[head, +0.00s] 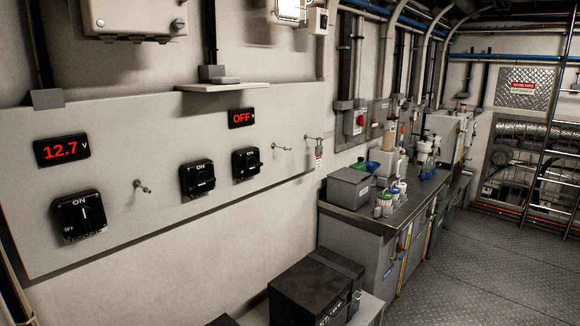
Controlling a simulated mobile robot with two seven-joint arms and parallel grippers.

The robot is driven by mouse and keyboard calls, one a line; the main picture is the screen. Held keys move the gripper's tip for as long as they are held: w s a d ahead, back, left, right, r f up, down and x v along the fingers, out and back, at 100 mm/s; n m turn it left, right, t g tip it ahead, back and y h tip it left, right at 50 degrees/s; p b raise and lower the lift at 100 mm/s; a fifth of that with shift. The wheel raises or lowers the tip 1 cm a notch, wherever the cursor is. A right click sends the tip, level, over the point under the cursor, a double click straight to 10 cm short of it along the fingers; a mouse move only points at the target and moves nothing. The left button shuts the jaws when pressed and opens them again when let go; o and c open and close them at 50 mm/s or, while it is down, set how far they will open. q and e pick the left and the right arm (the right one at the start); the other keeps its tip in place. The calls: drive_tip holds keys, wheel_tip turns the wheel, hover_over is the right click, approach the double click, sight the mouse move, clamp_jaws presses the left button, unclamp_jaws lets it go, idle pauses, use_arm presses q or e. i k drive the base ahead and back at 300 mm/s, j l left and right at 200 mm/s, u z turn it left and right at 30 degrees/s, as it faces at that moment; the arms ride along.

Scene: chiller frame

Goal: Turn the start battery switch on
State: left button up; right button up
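Three black rotary battery switches, each marked ON, sit on a grey wall panel (120,245). The left switch (80,217) is the largest in view, and its light mark stands about upright, towards ON. The middle switch (197,178) and the right switch (246,164) have knobs that look turned about sideways. A red display (62,149) above the left switch reads 12.7 V. Another display (241,117) above the right switch reads OFF. I cannot read which switch is the start battery switch. Neither of my grippers is in view.
Small metal key-like fittings (142,187) stick out of the panel between and beside the switches. Black boxes (310,288) stand low in front of the wall. A workbench (370,215) with bottles runs along the wall at right. The floor (485,270) at right is clear.

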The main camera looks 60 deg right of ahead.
sight(251, 163)
drive_tip(key=z, duration=1.8)
drive_tip(key=l+u, duration=0.1)
drive_tip(key=u, duration=0.25)
drive_tip(key=i+l+u, duration=0.1)
drive_tip(key=u, duration=0.25)
drive_tip(key=l+u, duration=0.1)
drive_tip(key=u, duration=0.25)
drive_tip(key=i+l+u, duration=0.1)
drive_tip(key=l+u, duration=0.2)
drive_tip(key=l, duration=0.15)
drive_tip(key=l+u, duration=0.25)
drive_tip(key=l, duration=0.2)
drive_tip(key=i, duration=0.05)
